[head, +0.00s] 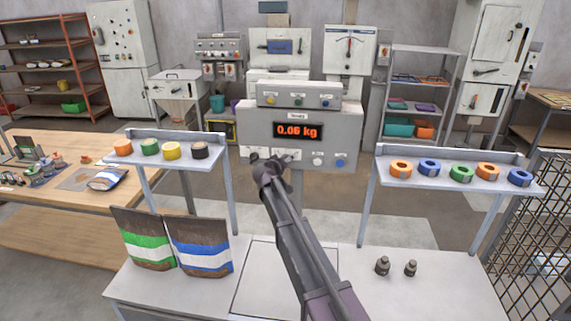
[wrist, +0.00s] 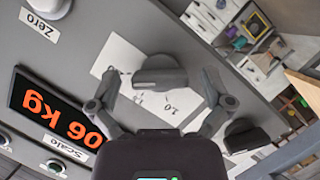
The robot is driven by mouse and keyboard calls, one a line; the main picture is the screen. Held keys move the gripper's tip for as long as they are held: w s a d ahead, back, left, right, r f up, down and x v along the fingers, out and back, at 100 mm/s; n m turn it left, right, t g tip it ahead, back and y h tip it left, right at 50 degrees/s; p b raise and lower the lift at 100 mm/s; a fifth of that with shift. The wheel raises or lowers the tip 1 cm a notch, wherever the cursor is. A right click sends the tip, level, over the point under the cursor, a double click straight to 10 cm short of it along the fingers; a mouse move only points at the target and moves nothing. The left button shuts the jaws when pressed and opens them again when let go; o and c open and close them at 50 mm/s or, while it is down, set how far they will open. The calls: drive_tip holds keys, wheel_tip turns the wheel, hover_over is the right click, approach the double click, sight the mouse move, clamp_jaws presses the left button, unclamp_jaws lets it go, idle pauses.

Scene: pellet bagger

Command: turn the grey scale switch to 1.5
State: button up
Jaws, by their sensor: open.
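The grey scale switch (wrist: 160,72) is a dark grey bar knob on a white dial plate (wrist: 116,58) with printed marks, partly covered. One mark appears to read 1.0; which mark the knob points at is unclear. My gripper (wrist: 160,80) is open, with one finger on each side of the knob and visible gaps between them. In the head view my gripper (head: 271,157) is in front of the lower left of the scale panel (head: 256,122) and hides the switch. The red display (head: 298,131) on the panel reads about 0.06 kg.
A second, darker knob (wrist: 247,138) sits close to the right finger in the wrist view. A white Zero knob (wrist: 50,8) is at upper left. Shelves with tape rolls (head: 460,173) flank the bench. Two small weights (head: 382,265) and filled bags (head: 200,246) stand on it.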

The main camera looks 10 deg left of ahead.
drive_tip(key=c, duration=1.1)
drive_tip(key=shift+n, duration=0.4)
drive_tip(key=n+t+h+b, duration=0.1)
drive_tip(key=n+h+b, duration=0.1)
drive_tip(key=n, duration=0.1)
drive_tip(key=shift+f+b, duration=0.15)
drive_tip(key=shift+b, duration=0.25)
drive_tip(key=n+b, duration=0.1)
drive_tip(key=n, duration=0.1)
drive_tip(key=shift+n+t+h+b, duration=0.4)
drive_tip(key=shift+n+t+b, duration=0.3)
drive_tip(key=shift+n+b, duration=0.1)
drive_tip(key=shift+n, duration=0.3)
drive_tip(key=shift+r, duration=0.2)
